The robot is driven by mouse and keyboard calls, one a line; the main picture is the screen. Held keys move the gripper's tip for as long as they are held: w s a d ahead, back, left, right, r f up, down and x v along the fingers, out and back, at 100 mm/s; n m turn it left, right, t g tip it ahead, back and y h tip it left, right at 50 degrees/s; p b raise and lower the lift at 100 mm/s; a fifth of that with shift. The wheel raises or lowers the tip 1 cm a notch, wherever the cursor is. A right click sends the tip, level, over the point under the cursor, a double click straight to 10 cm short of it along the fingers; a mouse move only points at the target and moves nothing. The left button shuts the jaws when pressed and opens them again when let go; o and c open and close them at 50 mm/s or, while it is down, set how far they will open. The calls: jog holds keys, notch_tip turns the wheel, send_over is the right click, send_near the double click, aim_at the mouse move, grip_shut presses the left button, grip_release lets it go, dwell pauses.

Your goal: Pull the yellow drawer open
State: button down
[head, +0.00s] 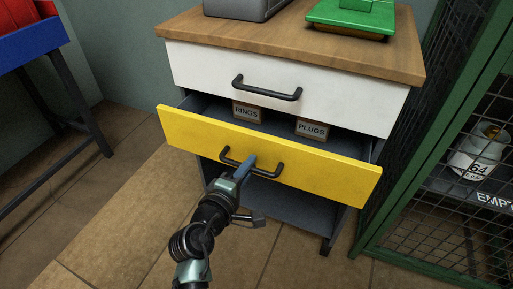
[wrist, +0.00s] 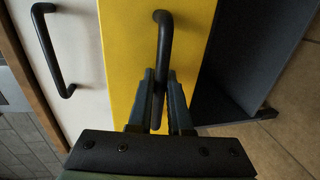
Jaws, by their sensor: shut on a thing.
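The yellow drawer (head: 310,161) is partly open, pulled out below the white drawer of a wood-topped cabinet. Its dark bar handle (head: 270,173) is on the front. My gripper (head: 250,163) is shut on this handle, near its middle in the head view. In the wrist view the yellow front (wrist: 190,45) fills the middle, and my gripper's fingers (wrist: 161,85) stand on both sides of the handle (wrist: 164,40). Inside the open drawer are two boxes, labelled RINGS (head: 246,111) and PLUGS (head: 311,128).
The white drawer (head: 330,88) above is shut. The wooden top (head: 280,44) holds a grey case (head: 247,8) and a green object (head: 350,15). A green mesh cage (head: 430,200) stands close on the right. A blue-topped table (head: 35,45) is at the left. Tiled floor in front is clear.

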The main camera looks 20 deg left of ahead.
jog(key=f+p+v, duration=0.2)
jog(key=f+v, duration=0.1)
jog(key=v, duration=1.4)
jog(key=shift+s+f+p, duration=0.25)
jog(key=shift+s+p, duration=0.05)
jog(key=shift+s, duration=0.4)
jog(key=c, duration=0.8)
grip_release()
jog(key=shift+c, duration=0.2)
jog(key=p+v, duration=0.3)
jog(key=v, duration=0.9)
jog(key=shift+s, duration=0.4)
